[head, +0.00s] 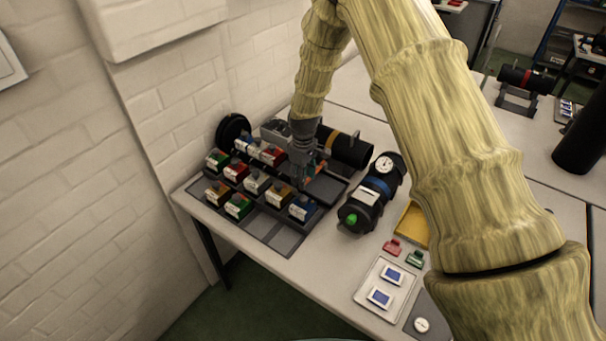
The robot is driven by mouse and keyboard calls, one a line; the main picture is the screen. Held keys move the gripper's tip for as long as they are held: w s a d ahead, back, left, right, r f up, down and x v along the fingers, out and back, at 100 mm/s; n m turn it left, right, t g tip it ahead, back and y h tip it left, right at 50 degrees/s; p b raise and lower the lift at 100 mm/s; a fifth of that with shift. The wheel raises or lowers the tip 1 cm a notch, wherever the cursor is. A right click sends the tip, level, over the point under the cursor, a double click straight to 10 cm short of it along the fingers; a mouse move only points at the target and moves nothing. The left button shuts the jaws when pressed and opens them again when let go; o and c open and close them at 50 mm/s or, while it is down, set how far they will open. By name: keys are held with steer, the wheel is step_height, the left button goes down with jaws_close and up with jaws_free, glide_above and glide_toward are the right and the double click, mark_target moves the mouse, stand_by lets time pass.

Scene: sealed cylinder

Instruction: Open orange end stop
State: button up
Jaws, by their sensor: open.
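My gripper (304,166) points down over the rack of small coloured blocks at the back of the table. It is open. A small orange part (320,168) shows right beside its fingers, partly hidden by them; I cannot tell whether they touch it or whether it is the end stop. Just behind lies a black cylinder (352,150) with an orange-yellow band, its left part partly hidden by my gripper. A second black cylinder (374,190) with a blue band, a white gauge and a green knob lies nearer the front, apart from my gripper.
The dark rack (262,218) holds several coloured blocks with white labels. A black round disc (233,130) stands by the wall. A yellow tray (413,224), red and green clips and a white panel (385,288) lie at the front right. My arm hides part of the table.

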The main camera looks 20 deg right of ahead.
steer(key=shift+f, duration=0.2)
jaws_close()
steer(key=shift+r, duration=0.1)
